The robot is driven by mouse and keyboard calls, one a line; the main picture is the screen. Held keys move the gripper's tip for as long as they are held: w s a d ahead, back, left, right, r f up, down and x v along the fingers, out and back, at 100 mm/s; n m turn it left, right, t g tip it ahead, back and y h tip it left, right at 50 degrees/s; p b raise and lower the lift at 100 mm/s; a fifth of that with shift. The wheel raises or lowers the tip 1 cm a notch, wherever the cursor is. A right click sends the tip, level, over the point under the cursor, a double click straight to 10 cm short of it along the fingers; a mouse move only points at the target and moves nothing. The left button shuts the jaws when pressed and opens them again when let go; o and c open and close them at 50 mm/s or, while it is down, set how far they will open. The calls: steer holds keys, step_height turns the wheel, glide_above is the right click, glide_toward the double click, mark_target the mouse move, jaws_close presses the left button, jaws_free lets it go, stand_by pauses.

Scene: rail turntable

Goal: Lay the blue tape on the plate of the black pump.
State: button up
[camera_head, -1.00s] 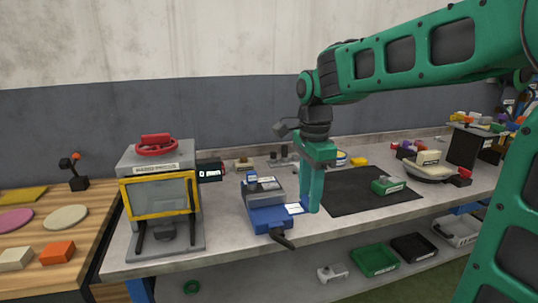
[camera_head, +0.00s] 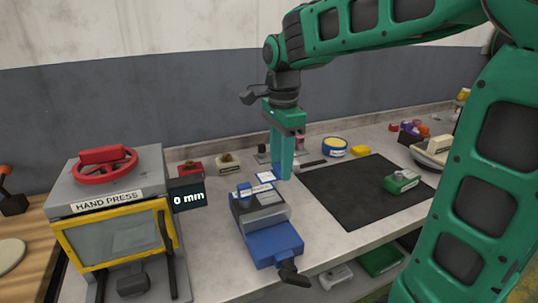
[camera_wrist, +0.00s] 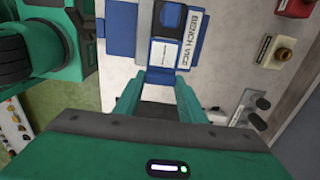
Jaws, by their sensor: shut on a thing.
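My gripper (camera_head: 283,174) points down behind the right side of the blue bench vice (camera_head: 268,225). It is shut on a small blue piece with a white label (camera_head: 265,177), probably the blue tape, which pokes out to the left of the fingertips. In the wrist view the blue piece (camera_wrist: 160,76) shows between the fingertips, close to the labelled vice (camera_wrist: 172,30). I cannot pick out a black pump for certain. A small light base with dark posts (camera_wrist: 250,108) stands on the bench, its label unreadable; the fingers partly hide this area in the head view.
A hand press (camera_head: 115,205) stands at the left. Small red (camera_head: 190,168) and beige (camera_head: 228,161) items sit near the wall. A black mat (camera_head: 345,195) with a green labelled block (camera_head: 402,181) lies to the right; a round blue container (camera_head: 334,147) stands behind it.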

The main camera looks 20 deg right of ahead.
mark_target(278, 195)
steer(key=shift+w+a, duration=0.1)
steer(key=shift+w, duration=0.15)
steer(key=shift+f, duration=0.1)
stand_by(0.3)
steer(key=shift+f, duration=3.1)
steer(key=shift+s+f, duration=0.1)
steer(key=shift+f, duration=0.1)
steer(key=o, duration=1.1)
